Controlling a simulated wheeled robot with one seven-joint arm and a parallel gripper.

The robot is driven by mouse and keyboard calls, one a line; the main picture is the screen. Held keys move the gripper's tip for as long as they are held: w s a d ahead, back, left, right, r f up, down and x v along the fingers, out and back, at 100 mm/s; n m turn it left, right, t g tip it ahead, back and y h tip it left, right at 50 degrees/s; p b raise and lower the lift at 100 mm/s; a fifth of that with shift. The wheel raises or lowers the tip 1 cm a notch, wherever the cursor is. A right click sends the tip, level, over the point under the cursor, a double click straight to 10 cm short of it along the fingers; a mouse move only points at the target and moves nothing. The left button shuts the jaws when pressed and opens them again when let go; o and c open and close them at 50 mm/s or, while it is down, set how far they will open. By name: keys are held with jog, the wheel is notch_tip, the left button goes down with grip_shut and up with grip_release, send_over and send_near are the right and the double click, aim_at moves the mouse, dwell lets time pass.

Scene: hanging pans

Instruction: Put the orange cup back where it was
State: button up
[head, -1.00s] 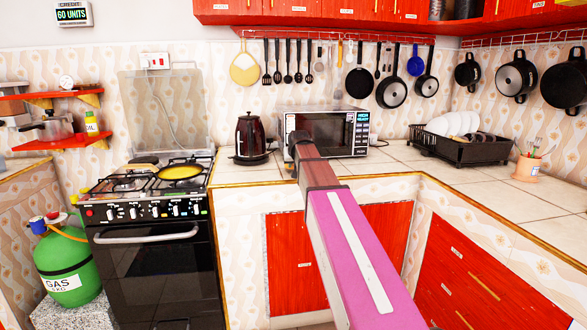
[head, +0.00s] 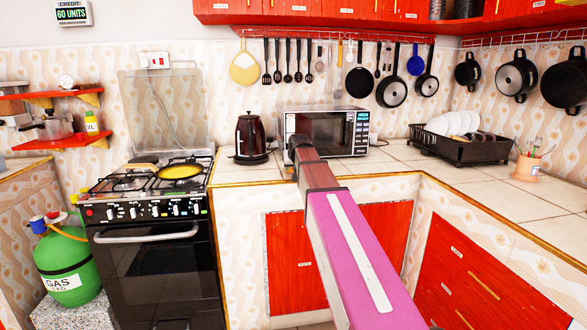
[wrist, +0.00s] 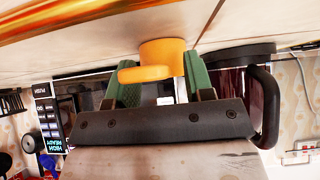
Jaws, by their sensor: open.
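The orange cup (wrist: 163,52) shows in the wrist view, which is upside down. It stands on the tiled counter (wrist: 85,42) with its rounded handle (wrist: 145,74) towards my gripper. My gripper (wrist: 160,64) is open, with one green finger to each side of the cup. I cannot tell whether either finger touches it.
The microwave (head: 326,132) and a dark kettle (head: 250,137) stand behind, close to my gripper. The stove (head: 155,195) with a yellow pan (head: 180,172) is at left. A black dish rack (head: 462,146) and utensil pot (head: 526,168) are at right. Counter between is clear.

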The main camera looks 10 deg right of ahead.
jog(key=v, duration=1.1)
jog(key=shift+s+r, duration=0.25)
jog(key=shift+r, duration=0.05)
jog(key=s+f+g, duration=0.2)
jog(key=s+f, duration=0.3)
jog(key=f, duration=0.8)
jog(key=s+f+g, duration=0.2)
jog(key=s+f, duration=0.4)
jog(key=f, duration=0.6)
jog(key=s+a+f+g, duration=0.1)
jog(key=s+f+g, duration=0.3)
jog(key=s+f, duration=1.2)
jog(key=shift+a+f+g, duration=0.3)
jog(key=shift+f, duration=0.65)
